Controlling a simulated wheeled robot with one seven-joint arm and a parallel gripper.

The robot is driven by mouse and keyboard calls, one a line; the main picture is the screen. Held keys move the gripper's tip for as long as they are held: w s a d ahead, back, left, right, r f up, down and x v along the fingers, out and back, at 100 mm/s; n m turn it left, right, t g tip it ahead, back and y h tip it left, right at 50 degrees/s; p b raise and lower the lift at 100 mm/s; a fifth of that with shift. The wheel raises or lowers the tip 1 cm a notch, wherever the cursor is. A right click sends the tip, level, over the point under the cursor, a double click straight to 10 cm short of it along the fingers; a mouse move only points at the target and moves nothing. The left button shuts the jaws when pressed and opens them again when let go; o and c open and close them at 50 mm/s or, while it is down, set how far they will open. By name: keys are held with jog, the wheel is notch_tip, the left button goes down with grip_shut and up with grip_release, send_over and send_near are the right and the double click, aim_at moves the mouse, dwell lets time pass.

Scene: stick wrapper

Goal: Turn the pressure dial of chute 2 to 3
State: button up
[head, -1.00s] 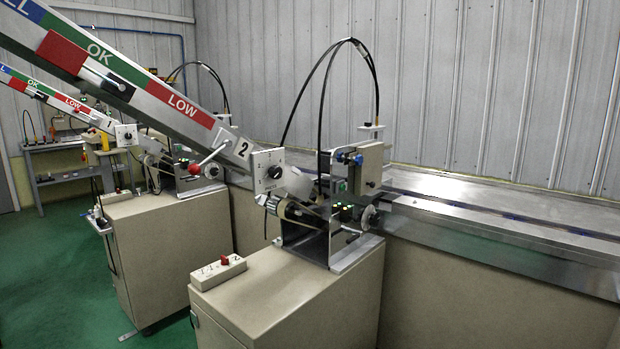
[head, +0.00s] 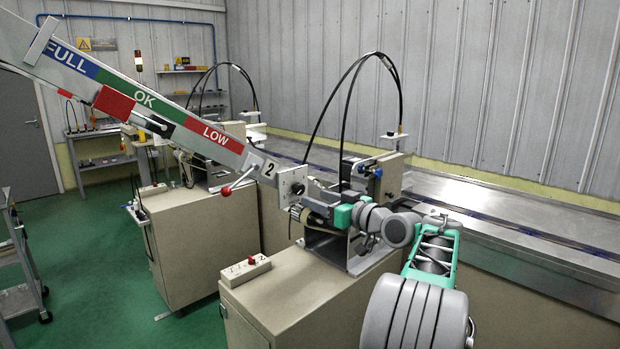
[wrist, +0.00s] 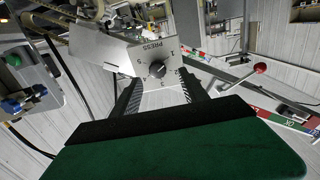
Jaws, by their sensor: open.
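The pressure dial of chute 2 is a dark round knob (wrist: 157,70) on a pale square plate. In the head view the plate (head: 292,181) sits at the lower end of the chute (head: 175,112), beside the "2" label. My gripper (head: 309,207) reaches in from the right, close to the plate. In the wrist view its two dark fingers (wrist: 160,77) are open, and the knob appears between their tips. I cannot tell whether they touch it. The plate's lettering appears turned in the wrist view, and the knob's pointer setting is too small to read.
A red-knobbed lever (head: 227,190) sticks out from the chute, left of the dial. A small switch box (head: 245,268) lies on the beige cabinet (head: 285,300) below. A long metal conveyor (head: 480,225) runs behind on the right. Green floor is open at left.

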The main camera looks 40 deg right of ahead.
aim_at(301, 188)
jog(key=w, duration=0.2)
jog(key=w+p, duration=0.1)
jog(key=w, duration=0.4)
jog(key=shift+w+d+r+p, duration=0.15)
jog(key=shift+d+r+p, duration=0.05)
jog(key=shift+r+p, duration=0.1)
grip_shut()
